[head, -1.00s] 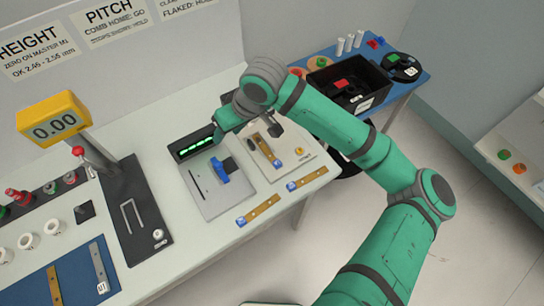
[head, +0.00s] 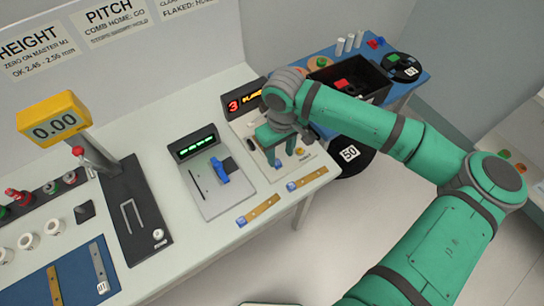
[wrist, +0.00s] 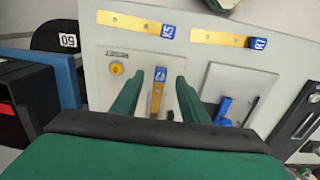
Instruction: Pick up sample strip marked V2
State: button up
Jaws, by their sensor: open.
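A brass strip with a blue tag (wrist: 157,98) lies on the pale plate of a station (wrist: 118,88) in the wrist view. Its tag is upside down and small; it may read V2, but I cannot tell for certain. My gripper (wrist: 161,76) is open, with one finger on either side of this strip. I cannot tell whether the fingers touch it. In the head view my gripper (head: 281,158) is over the same station and hides most of the strip. Two other tagged strips lie on the bench edge (head: 307,180), (head: 259,210).
A station with a blue clamp (head: 220,170) stands to the left. A red-lit display (head: 245,101) is behind my gripper. A black bin (head: 345,80) stands on a blue table to the right. A height gauge (head: 52,120) stands at far left.

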aim_at(278, 164)
jog(key=shift+w+a+f, duration=0.1)
jog(key=shift+f, duration=1.2)
jog(key=shift+a+f, duration=0.1)
jog(key=shift+f, duration=1.15)
grip_shut()
